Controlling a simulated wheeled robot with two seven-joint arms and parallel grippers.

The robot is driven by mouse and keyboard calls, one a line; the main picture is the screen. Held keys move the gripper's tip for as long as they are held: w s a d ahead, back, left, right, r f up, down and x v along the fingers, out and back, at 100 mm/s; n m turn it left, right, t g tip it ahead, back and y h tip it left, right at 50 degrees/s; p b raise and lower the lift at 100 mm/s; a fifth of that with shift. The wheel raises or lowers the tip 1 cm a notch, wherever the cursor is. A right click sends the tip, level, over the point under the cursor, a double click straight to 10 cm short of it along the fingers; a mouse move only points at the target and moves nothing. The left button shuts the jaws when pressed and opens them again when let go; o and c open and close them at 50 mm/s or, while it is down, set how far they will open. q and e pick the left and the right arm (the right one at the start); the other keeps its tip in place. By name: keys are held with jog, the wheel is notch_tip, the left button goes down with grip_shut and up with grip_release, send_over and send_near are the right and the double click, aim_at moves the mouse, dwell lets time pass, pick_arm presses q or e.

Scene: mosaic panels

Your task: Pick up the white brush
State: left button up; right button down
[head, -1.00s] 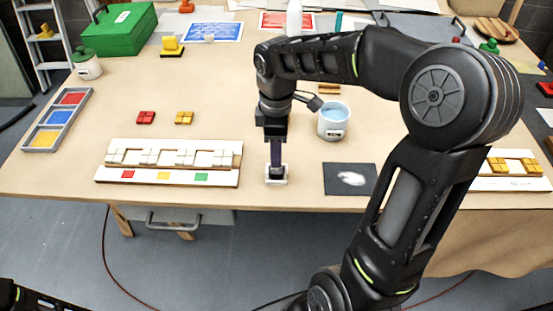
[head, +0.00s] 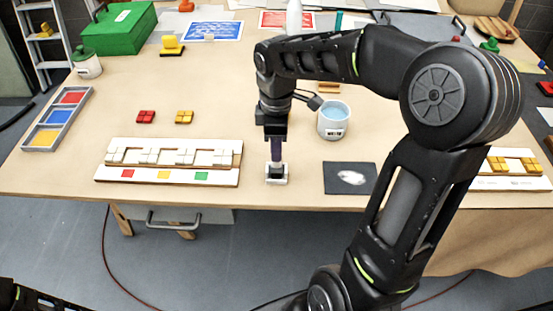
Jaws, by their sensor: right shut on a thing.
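The white brush (head: 276,181) is near the table's front edge, between the white mosaic panel and a dark square. Its white lower part shows under my right gripper (head: 276,166), which points straight down. The right gripper is shut on the brush from above. The fingers hide much of the brush, and I cannot tell if its base touches the table. My left gripper is out of view; only a bit of my left arm shows at the bottom left corner.
A white panel (head: 168,178) with colored tiles lies left of the brush. A dark square (head: 350,179) with a white smear lies to the right. A white pot of blue liquid (head: 333,121) stands behind. Red tiles (head: 146,117) and yellow tiles (head: 184,117) lie behind the panel.

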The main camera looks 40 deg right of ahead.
dwell(0.5)
notch_tip(320, 180, up, 10)
jog(key=shift+b, duration=0.5)
jog(key=shift+d, duration=0.1)
dwell(0.4)
